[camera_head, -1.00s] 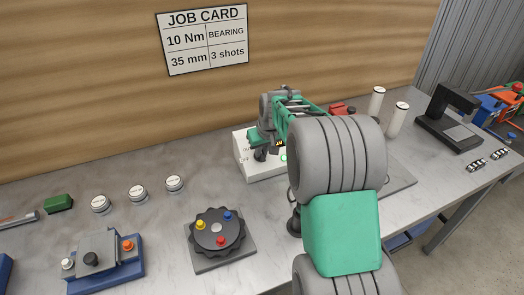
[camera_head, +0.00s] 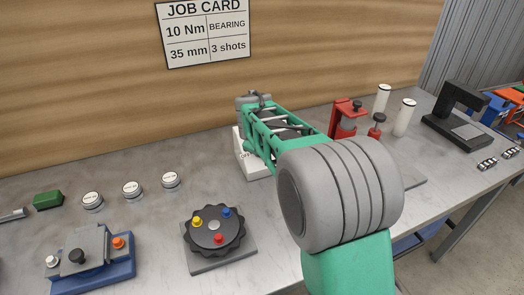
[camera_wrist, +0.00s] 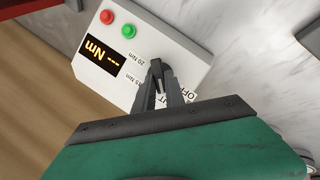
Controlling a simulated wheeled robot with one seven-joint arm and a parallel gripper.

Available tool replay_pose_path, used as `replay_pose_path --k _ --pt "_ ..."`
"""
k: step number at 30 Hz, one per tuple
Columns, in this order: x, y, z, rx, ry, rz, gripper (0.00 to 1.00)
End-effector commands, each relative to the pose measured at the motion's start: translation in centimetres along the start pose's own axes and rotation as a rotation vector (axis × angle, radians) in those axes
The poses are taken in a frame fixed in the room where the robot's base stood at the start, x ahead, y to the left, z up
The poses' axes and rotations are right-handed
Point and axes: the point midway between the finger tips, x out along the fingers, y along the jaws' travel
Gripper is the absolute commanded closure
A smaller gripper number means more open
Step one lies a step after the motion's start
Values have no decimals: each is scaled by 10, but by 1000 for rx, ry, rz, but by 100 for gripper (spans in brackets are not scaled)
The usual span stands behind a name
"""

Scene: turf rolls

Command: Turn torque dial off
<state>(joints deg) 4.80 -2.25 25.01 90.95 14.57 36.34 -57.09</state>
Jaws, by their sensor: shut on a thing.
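The torque control box (camera_wrist: 175,40) is white, with an amber display (camera_wrist: 100,57) that seems to read dashes and "Nm", upside down in the wrist view. A red button (camera_wrist: 107,17) and a green button (camera_wrist: 129,31) sit beside the display. "20 Nm" and "OFF" labels surround the dial spot. The dial is hidden by my gripper (camera_wrist: 160,77), whose fingers are close together over the box face, shut on it.
A black dial plate with coloured knobs (camera_head: 214,232) stands at front centre. A blue-based fixture (camera_head: 95,270) is at front left. Several round white-topped pieces (camera_head: 133,190) lie behind. A red press (camera_head: 344,117) and white cylinders (camera_head: 383,98) stand right of my arm.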

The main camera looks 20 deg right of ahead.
Motion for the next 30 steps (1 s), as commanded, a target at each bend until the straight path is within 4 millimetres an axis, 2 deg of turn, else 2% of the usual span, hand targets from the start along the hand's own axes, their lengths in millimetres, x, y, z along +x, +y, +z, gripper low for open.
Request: replay_pose_path --k 18,30 --pt "1 -8 2 -527 1 188 100" --pt "1 -9 3 -712 1 253 100"
